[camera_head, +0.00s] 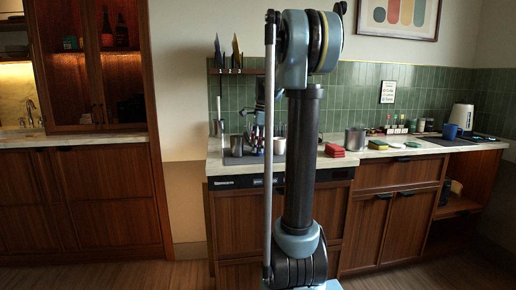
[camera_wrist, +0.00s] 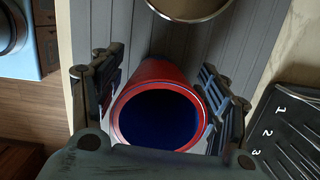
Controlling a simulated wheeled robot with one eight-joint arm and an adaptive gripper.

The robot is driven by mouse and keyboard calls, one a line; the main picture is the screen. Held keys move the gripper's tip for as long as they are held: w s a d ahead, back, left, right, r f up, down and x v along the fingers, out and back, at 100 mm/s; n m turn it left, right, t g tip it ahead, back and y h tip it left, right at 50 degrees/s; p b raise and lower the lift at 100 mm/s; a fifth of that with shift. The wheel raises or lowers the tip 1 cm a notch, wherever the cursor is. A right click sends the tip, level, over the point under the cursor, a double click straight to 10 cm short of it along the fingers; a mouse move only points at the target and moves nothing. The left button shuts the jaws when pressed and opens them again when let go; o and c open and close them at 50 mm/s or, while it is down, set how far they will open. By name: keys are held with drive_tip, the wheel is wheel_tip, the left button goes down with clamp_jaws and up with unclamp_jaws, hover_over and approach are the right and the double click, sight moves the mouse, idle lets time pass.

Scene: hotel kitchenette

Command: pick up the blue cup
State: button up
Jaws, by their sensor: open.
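In the wrist view a cup (camera_wrist: 157,119) with a red outer wall and a dark blue inside stands between the fingers of my gripper (camera_wrist: 158,98). The gripper is open, with one finger on each side of the cup; I cannot tell whether either finger touches it. The cup is on a grey ribbed mat (camera_wrist: 262,22). A separate blue mug (camera_head: 449,131) stands on the right end of the counter, far from my gripper.
A round metal rim (camera_wrist: 190,8) is close beyond the cup. A black numbered panel (camera_wrist: 290,135) lies to the right. In the head view a metal pot (camera_head: 355,139), red cloths (camera_head: 334,151), sponges (camera_head: 378,145) and a white kettle (camera_head: 462,116) line the counter.

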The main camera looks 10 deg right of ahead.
drive_tip(key=c, duration=1.2)
